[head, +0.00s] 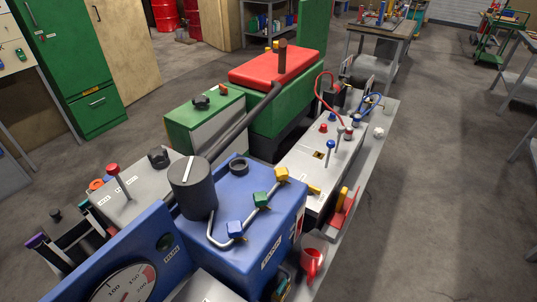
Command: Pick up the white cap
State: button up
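A small white knob-like piece (378,132), which looks like the white cap, sits near the right edge of the grey bench (372,150). It is small in the head view, so its exact shape is hard to tell. It stands apart, to the right of the grey box with red and blue knobs (318,155). My gripper does not show in this view.
A blue box (262,240) with coloured valve handles and a large gauge (125,285) fill the front. A green box with a red lid (275,66) stands behind. Red and blue cables (370,108) lie near the cap. Floor to the right is clear (440,150).

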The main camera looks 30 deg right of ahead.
aim_at(378, 132)
jog(key=i+l, duration=0.4)
jog(key=l, duration=0.2)
jog(key=i+l+z, duration=0.15)
jog(key=i+l, duration=0.25)
jog(key=l, duration=0.25)
jog(key=i+l, duration=0.4)
jog(key=l, duration=0.15)
jog(key=i+l+z, duration=0.1)
jog(key=i+l, duration=0.3)
jog(key=l, duration=0.2)
